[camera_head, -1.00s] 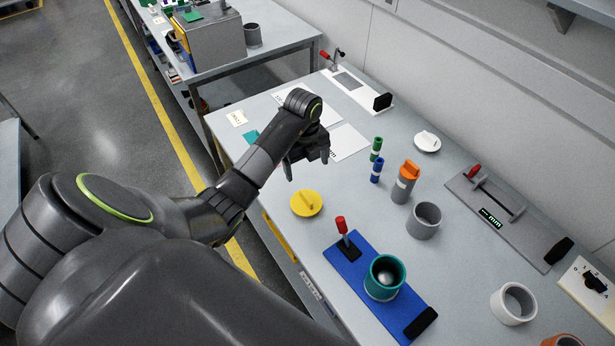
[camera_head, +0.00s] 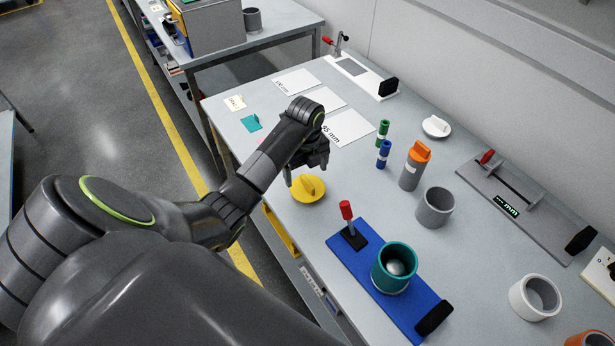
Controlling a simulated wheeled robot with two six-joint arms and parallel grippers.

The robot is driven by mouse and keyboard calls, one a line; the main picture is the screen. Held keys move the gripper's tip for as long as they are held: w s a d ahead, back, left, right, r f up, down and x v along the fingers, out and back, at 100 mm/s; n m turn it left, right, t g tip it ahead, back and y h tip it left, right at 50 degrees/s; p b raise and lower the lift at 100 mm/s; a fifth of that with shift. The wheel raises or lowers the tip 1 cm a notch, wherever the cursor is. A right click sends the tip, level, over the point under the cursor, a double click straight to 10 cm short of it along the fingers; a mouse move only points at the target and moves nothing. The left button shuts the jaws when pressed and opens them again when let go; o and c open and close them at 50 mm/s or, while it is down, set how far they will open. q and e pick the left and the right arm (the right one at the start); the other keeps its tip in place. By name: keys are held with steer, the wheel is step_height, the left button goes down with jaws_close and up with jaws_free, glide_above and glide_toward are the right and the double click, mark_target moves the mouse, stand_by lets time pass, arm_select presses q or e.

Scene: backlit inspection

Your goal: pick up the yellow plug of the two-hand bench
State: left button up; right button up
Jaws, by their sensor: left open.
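The yellow plug (camera_head: 309,190), a round disc with an upright grip tab, lies on the grey bench (camera_head: 292,226) near its left edge. My left gripper (camera_head: 306,178) is open and points down just above and behind the plug, with its fingertips close to the plug's far side. I cannot tell whether they touch it. My right gripper is not in view.
A blue fixture (camera_head: 345,262) with a red-topped lever and a teal cup (camera_head: 394,267) stands in front. To the right are an orange-capped grey cylinder (camera_head: 412,172), a grey ring (camera_head: 435,208) and green and blue cylinders. White sheets (camera_head: 345,127) lie behind.

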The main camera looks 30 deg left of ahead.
mark_target(308, 182)
arm_select(q)
steer(key=shift+d+f+b, duration=0.2)
steer(key=shift+f+b, duration=1.1)
steer(key=shift+f, duration=0.45)
steer(key=shift+d+f+b, duration=0.15)
steer(key=shift+f+b, duration=1.15)
steer(key=shift+f, duration=0.4)
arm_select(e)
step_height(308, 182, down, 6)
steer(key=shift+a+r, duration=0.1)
arm_select(q)
steer(key=shift+r, duration=0.1)
steer(key=c, duration=0.5)
step_height(308, 182, up, 5)
steer(key=shift+w+f+b, duration=0.1)
steer(key=shift+b, duration=0.25)
step_height(308, 182, up, 4)
steer(key=p, duration=0.3)
steer(key=shift+p, duration=0.3)
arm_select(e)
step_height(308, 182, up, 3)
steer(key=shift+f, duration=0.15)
arm_select(q)
steer(key=shift+r+p, duration=0.6)
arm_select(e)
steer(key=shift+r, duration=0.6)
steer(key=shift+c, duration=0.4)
